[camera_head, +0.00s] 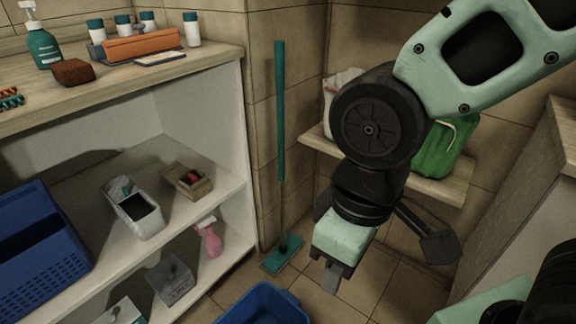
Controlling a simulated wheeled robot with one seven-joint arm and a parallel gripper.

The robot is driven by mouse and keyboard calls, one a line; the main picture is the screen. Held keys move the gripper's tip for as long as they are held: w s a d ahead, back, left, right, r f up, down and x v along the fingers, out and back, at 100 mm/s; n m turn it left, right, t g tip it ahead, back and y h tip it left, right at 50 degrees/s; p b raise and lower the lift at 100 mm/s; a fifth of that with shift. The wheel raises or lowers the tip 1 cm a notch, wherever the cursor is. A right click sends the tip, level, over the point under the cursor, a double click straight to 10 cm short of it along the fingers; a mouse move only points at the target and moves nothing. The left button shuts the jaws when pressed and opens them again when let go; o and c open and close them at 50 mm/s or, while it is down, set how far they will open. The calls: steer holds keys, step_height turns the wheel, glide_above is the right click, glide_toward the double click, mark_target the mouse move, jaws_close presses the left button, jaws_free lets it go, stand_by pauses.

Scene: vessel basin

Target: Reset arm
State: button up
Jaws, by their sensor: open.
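My gripper (378,226) hangs at the end of my arm, in the right half of the head view. Its dark fingers are spread wide to either side of the wrist, so it is open. No object shows between the fingers, though the mint-coloured wrist housing hides part of that space. It hangs over the tiled floor, in front of the corner shelf.
A shelf unit (201,97) with bottles and boxes stands left. A blue crate (40,250) sits on it. A green mop (280,120) leans in the corner. A blue basin (262,303) is on the floor. A wooden shelf (445,186) holds a green bag (440,150) behind my arm.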

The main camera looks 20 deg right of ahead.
step_height(320, 180, up, 24)
steer(key=p, duration=2.3)
steer(key=shift+r, duration=0.1)
steer(key=shift+c, duration=0.3)
